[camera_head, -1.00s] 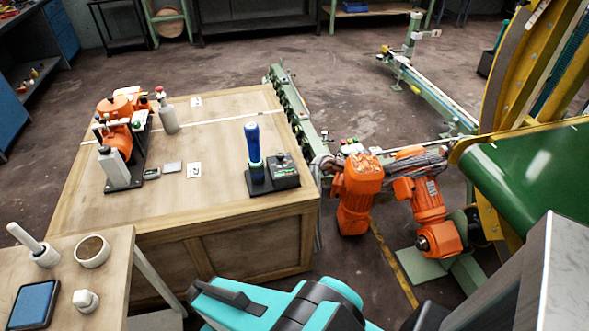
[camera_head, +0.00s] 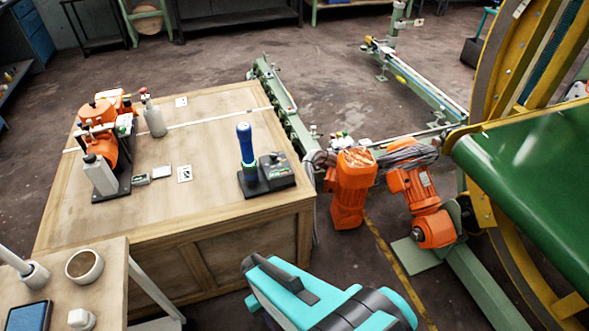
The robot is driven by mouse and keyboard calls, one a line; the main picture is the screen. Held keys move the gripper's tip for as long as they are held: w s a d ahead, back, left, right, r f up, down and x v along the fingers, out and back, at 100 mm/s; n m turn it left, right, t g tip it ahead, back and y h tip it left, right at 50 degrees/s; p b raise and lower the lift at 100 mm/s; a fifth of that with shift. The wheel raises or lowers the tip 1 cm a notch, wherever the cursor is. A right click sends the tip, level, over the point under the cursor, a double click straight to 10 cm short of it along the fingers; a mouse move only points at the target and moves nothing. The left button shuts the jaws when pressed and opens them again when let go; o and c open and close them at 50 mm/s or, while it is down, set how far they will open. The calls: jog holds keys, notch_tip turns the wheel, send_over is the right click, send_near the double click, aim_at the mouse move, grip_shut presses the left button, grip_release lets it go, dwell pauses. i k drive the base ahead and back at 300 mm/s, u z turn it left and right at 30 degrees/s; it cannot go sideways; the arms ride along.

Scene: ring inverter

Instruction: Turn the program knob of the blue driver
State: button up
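The blue driver (camera_head: 246,146) stands upright in a black stand on the wooden crate-like table, near its right front corner. A green ring shows at its lower end. A dark box (camera_head: 276,171) with a small green-marked face sits right beside it on the same base. A small raised part on top of the box (camera_head: 279,157) may be the knob, but it is too small to tell. My teal and black arm (camera_head: 330,302) shows at the bottom, in front of the table and apart from the driver.
An orange-and-grey device (camera_head: 104,148) and a grey bottle (camera_head: 154,117) stand on the table's left and back. A smaller table with a cup (camera_head: 85,266) is at the lower left. Orange motors (camera_head: 351,187) and a green-yellow machine stand right. The table's middle is mostly clear.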

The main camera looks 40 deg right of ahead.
aim_at(274, 156)
jog(key=z, duration=0.6)
jog(key=k, duration=0.95)
jog(key=u, duration=0.05)
jog(key=i, duration=0.85)
jog(key=z, duration=0.05)
